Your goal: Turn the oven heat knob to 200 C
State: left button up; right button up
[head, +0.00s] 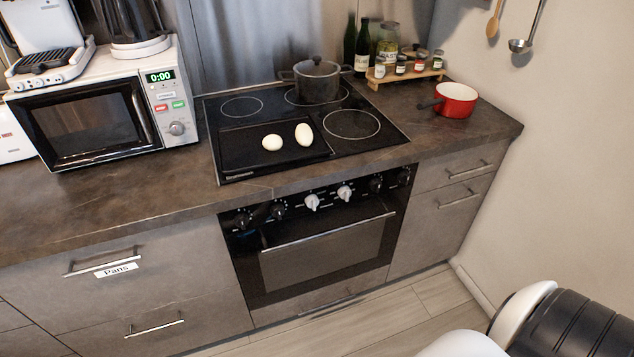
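The oven (322,255) is built into the counter front below the black cooktop, with its door shut. A row of knobs runs along its black control panel. The two in the middle are white: the left white knob (312,201) and the right white knob (345,192). Black knobs sit on both sides of them, such as the far left black knob (243,217) and the far right black knob (404,176). The markings are too small to read, so I cannot tell which knob sets the heat or its setting. Neither gripper shows.
The oven door handle (330,231) sticks out below the knobs. The cooktop (240,131) above holds a dark pot (317,82) and two whitish rounded items. A red pan (456,100) stands right, a microwave (95,110) left. The floor (400,314) before the oven is clear.

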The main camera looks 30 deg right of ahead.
aim_at(345, 192)
jog(key=z, duration=1.3)
